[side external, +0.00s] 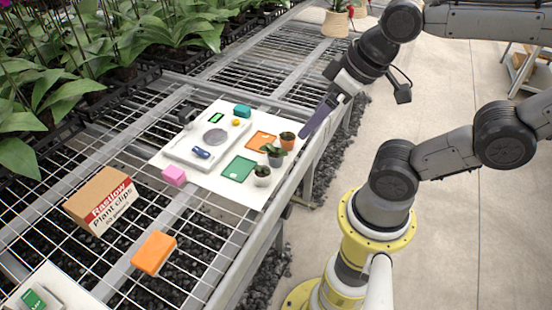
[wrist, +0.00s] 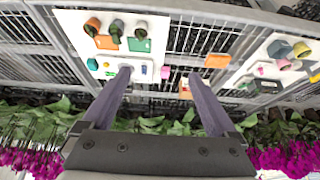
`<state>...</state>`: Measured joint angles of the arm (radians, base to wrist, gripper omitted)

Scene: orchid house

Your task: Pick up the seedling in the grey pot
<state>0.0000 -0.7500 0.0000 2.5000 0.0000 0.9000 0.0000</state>
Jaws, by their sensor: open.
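The grey pot (side external: 275,160) holds a small green seedling (side external: 273,150) and stands on a white board between a terracotta pot (side external: 287,142) and a whitish pot (side external: 262,180). The grey pot also shows near the top of the wrist view (wrist: 117,27), between the other two pots. My gripper (side external: 311,125) is above the board's right edge, up and to the right of the pots and apart from them. In the wrist view my gripper (wrist: 160,77) has its two fingers spread with nothing held between them.
The white board (side external: 210,183) lies on a wire mesh bench (side external: 125,262). An orange mat (side external: 259,141), a green mat (side external: 238,167) and a scale (side external: 195,152) are near the pots. A cardboard box (side external: 97,198) and an orange block (side external: 154,252) lie nearer the camera.

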